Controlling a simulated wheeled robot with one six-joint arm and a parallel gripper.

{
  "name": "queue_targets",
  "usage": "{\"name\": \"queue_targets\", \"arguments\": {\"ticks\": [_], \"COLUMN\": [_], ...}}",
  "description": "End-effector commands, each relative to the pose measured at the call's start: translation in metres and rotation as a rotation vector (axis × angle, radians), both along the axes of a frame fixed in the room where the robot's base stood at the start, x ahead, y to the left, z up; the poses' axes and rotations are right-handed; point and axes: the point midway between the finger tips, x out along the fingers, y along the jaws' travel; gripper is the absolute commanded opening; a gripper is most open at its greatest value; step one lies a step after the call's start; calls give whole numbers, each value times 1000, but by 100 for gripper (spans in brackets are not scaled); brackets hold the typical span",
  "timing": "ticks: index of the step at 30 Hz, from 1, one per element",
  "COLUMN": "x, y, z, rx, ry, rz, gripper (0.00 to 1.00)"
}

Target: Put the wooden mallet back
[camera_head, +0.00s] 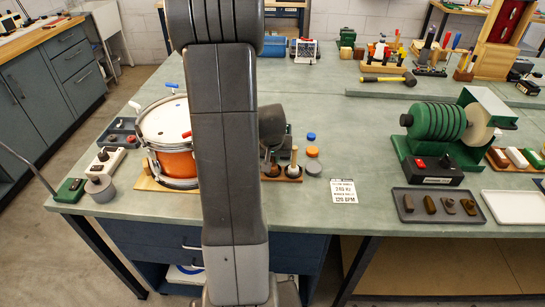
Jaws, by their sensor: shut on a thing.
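My gripper (271,158) points down just right of my upright arm, which hides part of it. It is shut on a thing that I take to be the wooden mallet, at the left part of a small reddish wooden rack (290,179). The held thing is small and mostly hidden, and I cannot tell whether it is seated in the rack. A pale upright wooden handle (294,155) with a dark lower end stands at the rack's right part, apart from my gripper.
An orange drum (177,165) stands left of my arm. A green machine (436,125) and a grey tray (455,206) are farther right. The middle of the bench is clear.

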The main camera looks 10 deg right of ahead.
Motion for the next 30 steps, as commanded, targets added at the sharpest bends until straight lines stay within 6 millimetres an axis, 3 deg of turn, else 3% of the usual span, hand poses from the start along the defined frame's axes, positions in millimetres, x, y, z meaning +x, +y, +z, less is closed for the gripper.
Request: {"name": "queue_targets", "arguments": {"ticks": [5,6,9,22,30], "x": [0,0,0,0,-14], "y": [0,0,0,0,4], "z": [-5,-4,-3,4,38], "rx": [0,0,0,0,-1], "ry": [-1,-1,0,-1,-5], "rz": [0,0,0,0,0], "gripper": [0,17,37,38,38]}}
